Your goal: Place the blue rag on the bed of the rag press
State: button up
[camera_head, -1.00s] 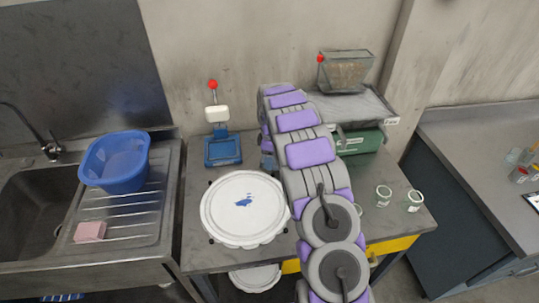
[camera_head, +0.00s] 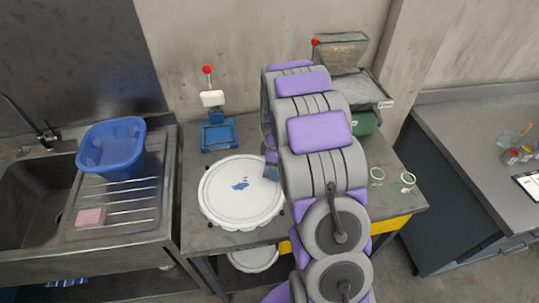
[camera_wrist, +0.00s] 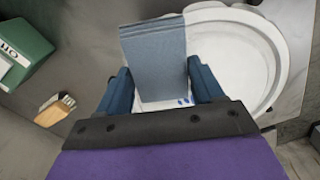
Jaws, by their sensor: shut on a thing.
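The blue rag (camera_wrist: 153,55) is a flat, folded grey-blue cloth in the wrist view. My gripper (camera_wrist: 160,82) is shut on it, with a dark blue finger at each side. The rag is held up over part of a white round lid-like piece (camera_wrist: 270,75). In the head view, my arm hides most of the gripper and rag; only a small bluish part shows at its left edge. The rag press (camera_head: 218,136) has a blue base, a white block and a lever with a red knob. It stands at the back left of the bench, left of my arm. Its bed looks clear.
The white round piece (camera_head: 220,206) with a blue smear lies in front of the press. A blue basin (camera_head: 112,150) and pink sponge (camera_head: 90,218) are at the sink, left. A hopper machine (camera_head: 342,52) stands behind my arm. Small rings (camera_head: 376,177) lie right.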

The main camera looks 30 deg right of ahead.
jog(key=shift+s+a, duration=0.1)
jog(key=shift+s, duration=0.2)
